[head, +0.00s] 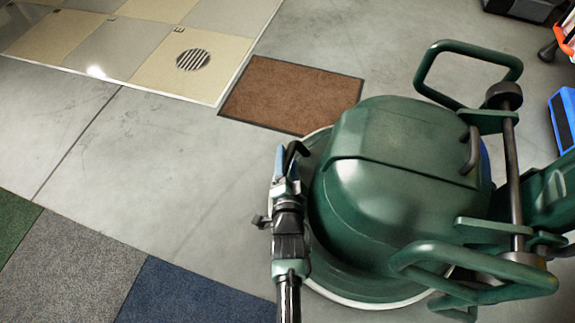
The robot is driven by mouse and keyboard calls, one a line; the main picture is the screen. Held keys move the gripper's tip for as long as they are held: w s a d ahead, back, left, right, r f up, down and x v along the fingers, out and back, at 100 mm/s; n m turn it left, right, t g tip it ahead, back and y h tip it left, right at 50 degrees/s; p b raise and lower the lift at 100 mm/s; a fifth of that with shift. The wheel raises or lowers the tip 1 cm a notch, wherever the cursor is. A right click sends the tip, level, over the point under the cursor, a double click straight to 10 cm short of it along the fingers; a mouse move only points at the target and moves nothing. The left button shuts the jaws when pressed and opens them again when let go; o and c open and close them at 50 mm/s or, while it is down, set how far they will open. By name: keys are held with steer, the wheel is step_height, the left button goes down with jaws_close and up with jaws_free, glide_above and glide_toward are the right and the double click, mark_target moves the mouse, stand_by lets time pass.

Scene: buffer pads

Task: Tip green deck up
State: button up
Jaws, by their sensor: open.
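The green deck (385,160) is a large domed cover of a floor machine at the right of the head view. It sits low over a round base with a pale rim (370,303) and looks level. A small dark green handle (470,150) stands on its right part. My gripper (286,161) is at the deck's left edge, reaching up from the bottom of the picture. Its jaws are open. A blue part and a black curved part show at its tip; whether either touches the deck cannot be told.
Green tube frames (470,47) and a dark upright bar (511,170) stand at the machine's right. A brown mat (292,94) lies behind it. Carpet tiles (70,265) lie at lower left, a tiled panel (130,45) with a drain at upper left. Grey floor between is clear.

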steer(key=shift+w+b, duration=0.3)
steer(key=shift+b, duration=0.2)
jaws_close()
stand_by(1.4)
